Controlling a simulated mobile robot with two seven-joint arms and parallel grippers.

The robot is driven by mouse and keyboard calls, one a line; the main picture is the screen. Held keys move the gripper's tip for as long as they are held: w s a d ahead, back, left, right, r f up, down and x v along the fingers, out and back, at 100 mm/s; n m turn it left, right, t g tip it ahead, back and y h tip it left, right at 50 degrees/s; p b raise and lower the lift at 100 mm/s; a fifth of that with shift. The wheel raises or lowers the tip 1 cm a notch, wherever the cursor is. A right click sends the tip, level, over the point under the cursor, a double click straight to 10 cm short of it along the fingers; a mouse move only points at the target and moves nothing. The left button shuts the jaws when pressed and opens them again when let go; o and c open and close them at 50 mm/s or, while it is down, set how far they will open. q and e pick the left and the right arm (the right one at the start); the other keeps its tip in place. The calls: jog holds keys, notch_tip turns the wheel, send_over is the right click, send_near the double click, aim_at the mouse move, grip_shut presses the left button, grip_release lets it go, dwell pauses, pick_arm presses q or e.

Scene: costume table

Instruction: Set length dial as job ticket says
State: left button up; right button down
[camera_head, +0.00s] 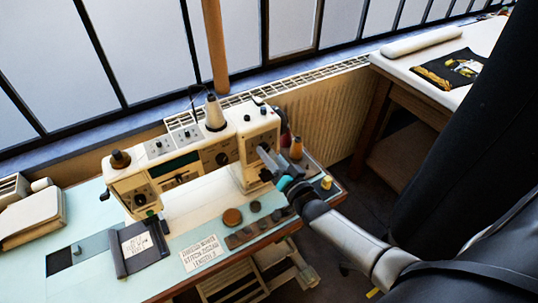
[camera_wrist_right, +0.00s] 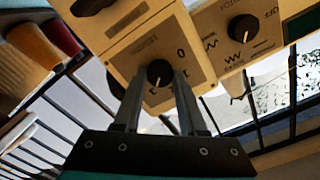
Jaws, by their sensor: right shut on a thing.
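The cream sewing machine (camera_head: 190,160) stands on the table. The job ticket (camera_head: 201,253), a white printed paper, lies at the table's front; its bottom line seems to read length 3, and the rest is too small to read surely. My right gripper (camera_head: 266,163) is at the machine's right column. In the right wrist view its fingers are shut on the black length dial (camera_wrist_right: 160,73), one on each side. The dial's white mark points down, slightly left. A 0 shows at its upper right; the other figures are partly hidden by the fingers. My left gripper is out of view.
A second black dial (camera_wrist_right: 243,28) with stitch symbols sits beside it. A thread cone (camera_head: 214,114) stands on top of the machine. Brown round pieces (camera_head: 232,217), a dark folder (camera_head: 139,247) and an orange spool (camera_head: 296,148) surround the machine.

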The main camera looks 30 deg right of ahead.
jog(key=shift+c, duration=2.3)
grip_release()
jog(key=s+p, duration=0.1)
jog(key=s, duration=1.4)
jog(key=shift+s+d, duration=0.15)
jog(key=shift+d, duration=0.15)
jog(key=s+a+f+n+g+b, duration=0.15)
jog(key=s+f+g, duration=0.3)
jog(key=f, duration=0.85)
jog(key=s+a+f+n+g+b, duration=0.1)
jog(key=s+f+n+g+b, duration=0.25)
jog(key=f, duration=0.95)
jog(key=s+a+f+n+g+b, duration=0.1)
jog(key=s+f+g, duration=0.3)
jog(key=s+f, duration=0.4)
jog(key=s+a+f+n+g+b, duration=0.1)
jog(key=s+a+f+n+g, duration=0.2)
jog(key=s+f, duration=0.5)
jog(key=s+a+g, duration=0.1)
jog(key=s+g, duration=0.1)
jog(key=s, duration=0.4)
jog(key=shift+a+n+h, duration=0.3)
jog(key=shift+a+n, duration=0.05)
jog(key=shift+n, duration=0.05)
